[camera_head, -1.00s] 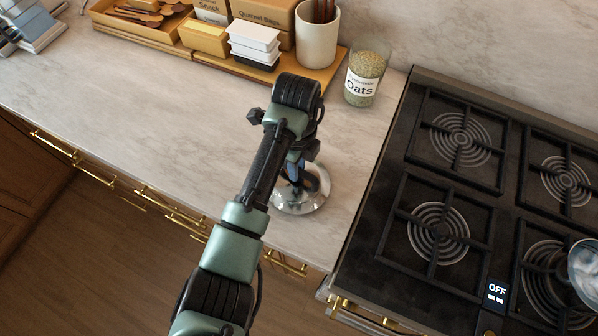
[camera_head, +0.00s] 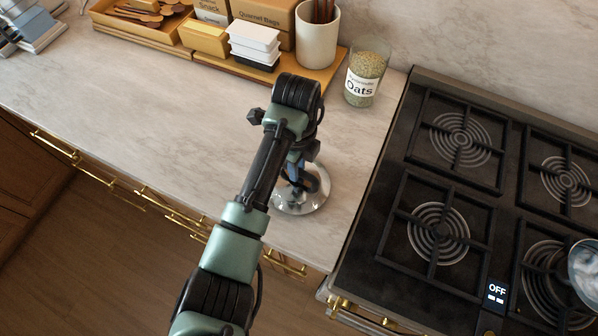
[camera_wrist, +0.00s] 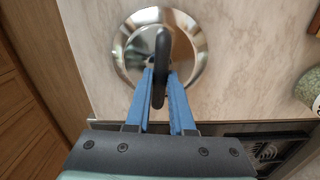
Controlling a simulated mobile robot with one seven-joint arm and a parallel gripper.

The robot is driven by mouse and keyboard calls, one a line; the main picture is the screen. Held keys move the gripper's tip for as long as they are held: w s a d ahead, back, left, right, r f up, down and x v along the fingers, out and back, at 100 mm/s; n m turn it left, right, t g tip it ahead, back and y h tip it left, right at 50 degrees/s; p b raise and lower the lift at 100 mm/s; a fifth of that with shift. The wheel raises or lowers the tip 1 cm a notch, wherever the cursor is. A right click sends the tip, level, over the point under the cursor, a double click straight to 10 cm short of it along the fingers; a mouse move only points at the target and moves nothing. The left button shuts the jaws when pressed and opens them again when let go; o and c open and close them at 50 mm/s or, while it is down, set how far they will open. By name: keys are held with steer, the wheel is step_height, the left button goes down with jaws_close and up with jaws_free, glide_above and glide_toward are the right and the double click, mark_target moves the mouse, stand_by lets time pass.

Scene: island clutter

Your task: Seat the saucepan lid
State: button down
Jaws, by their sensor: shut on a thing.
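The saucepan lid (camera_head: 300,204) is a shiny round metal disc lying on the marble counter, left of the stove. In the wrist view the lid (camera_wrist: 191,38) lies below my gripper, with a dark upright loop handle (camera_wrist: 162,48) at its middle. My gripper (camera_wrist: 161,76) has its blue fingers on either side of this handle and is shut on it. In the head view my gripper (camera_head: 296,172) is partly hidden by my arm. A shiny rounded vessel (camera_head: 586,268), perhaps the saucepan, is cut off at the right edge, over the front right burner.
The black stove (camera_head: 392,190) with several burner grates stands right of the lid. An oats jar (camera_head: 362,92) stands behind it on the counter. A wooden tray (camera_head: 330,75) holds boxes, containers and a utensil crock (camera_head: 317,45).

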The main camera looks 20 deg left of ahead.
steer(key=shift+r, duration=0.15)
stand_by(0.4)
steer(key=shift+r+p, duration=2.35)
steer(key=shift+p, duration=0.05)
